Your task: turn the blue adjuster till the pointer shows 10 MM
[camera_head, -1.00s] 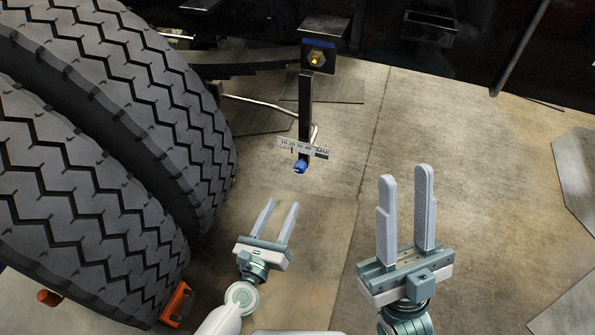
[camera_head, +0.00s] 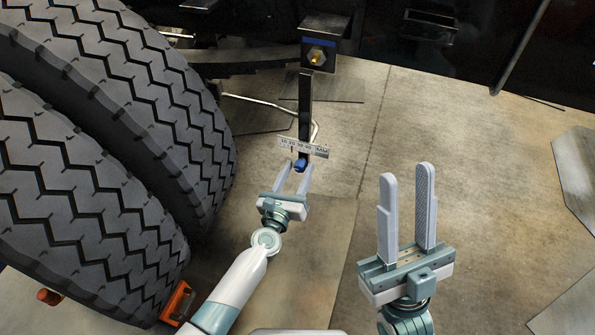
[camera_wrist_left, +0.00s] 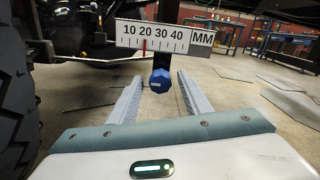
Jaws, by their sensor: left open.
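The blue adjuster (camera_head: 300,165) is a faceted knob at the bottom of a dark upright bar, just below a white scale plate (camera_head: 296,147). In the left wrist view the adjuster (camera_wrist_left: 160,80) shows in the middle, under the scale (camera_wrist_left: 160,36) marked 10, 20, 30, 40 and MM. My right gripper (camera_head: 406,178) is open and empty at the right, away from the scale.
Large dual tyres (camera_head: 95,150) fill the left side, close to my left arm. A dark chassis beam with a brass-coloured bolt (camera_head: 317,56) is above the bar. An orange chock (camera_head: 177,302) stands by the tyres. The concrete floor (camera_head: 480,170) at right is mostly clear.

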